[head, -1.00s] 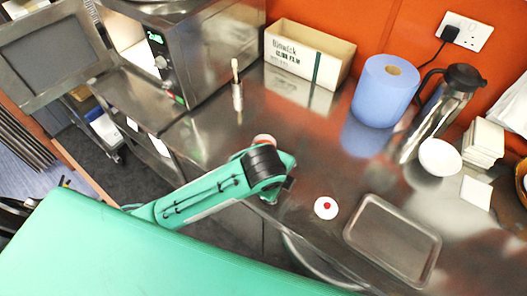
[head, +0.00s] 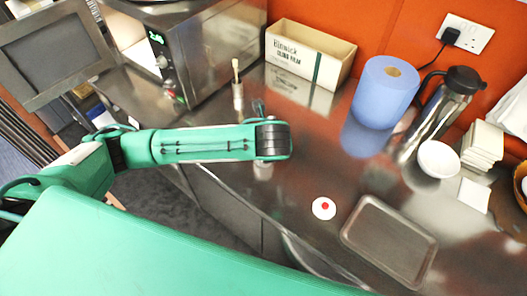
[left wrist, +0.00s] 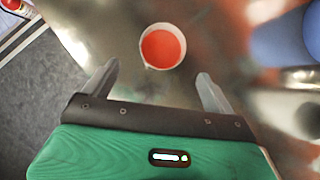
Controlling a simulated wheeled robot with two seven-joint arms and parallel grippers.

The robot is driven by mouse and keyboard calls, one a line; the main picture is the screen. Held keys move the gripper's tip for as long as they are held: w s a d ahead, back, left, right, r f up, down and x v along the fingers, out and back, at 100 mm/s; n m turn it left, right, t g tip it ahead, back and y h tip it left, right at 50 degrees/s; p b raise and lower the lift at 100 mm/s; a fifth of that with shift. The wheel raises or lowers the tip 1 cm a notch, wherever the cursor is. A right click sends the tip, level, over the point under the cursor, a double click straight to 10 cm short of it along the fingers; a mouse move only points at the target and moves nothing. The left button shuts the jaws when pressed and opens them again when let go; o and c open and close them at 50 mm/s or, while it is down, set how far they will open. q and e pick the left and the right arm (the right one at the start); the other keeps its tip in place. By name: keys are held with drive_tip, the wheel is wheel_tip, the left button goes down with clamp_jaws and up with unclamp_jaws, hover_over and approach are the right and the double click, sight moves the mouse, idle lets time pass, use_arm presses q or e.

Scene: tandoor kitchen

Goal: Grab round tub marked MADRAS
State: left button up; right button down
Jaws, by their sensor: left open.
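In the left wrist view a round tub (left wrist: 162,46) with an orange-red top and thin pale rim stands on the steel counter. No marking on it is readable. My left gripper (left wrist: 157,72) is open and empty; the tub is ahead, beyond the fingertips and roughly centred between them. In the head view the black wrist end of my left arm covers the tub's place and most of the jaws. A small pale shape (head: 262,171) shows just below the wrist; I cannot tell whether it is the tub or a reflection. My right gripper is out of view.
On the steel counter are a white disc with a red centre (head: 324,208), a metal tray (head: 389,241), a blue paper roll (head: 386,91), a flask (head: 443,115), a white bowl (head: 438,159), a cling-film box (head: 309,55) and a brush holder (head: 238,97). An oven (head: 198,45) stands left.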

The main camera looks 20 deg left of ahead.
use_arm(q)
drive_tip(key=x, duration=0.4)
drive_tip(key=shift+p, duration=0.3)
drive_tip(key=p+x, duration=0.2)
drive_tip(key=x, duration=0.2)
drive_tip(key=shift+f, duration=0.45)
drive_tip(key=shift+w+f, duration=0.2)
drive_tip(key=shift+f, duration=0.05)
drive_tip(key=shift+c, duration=0.2)
drive_tip(key=c, duration=1.2)
drive_tip(key=shift+r, duration=0.1)
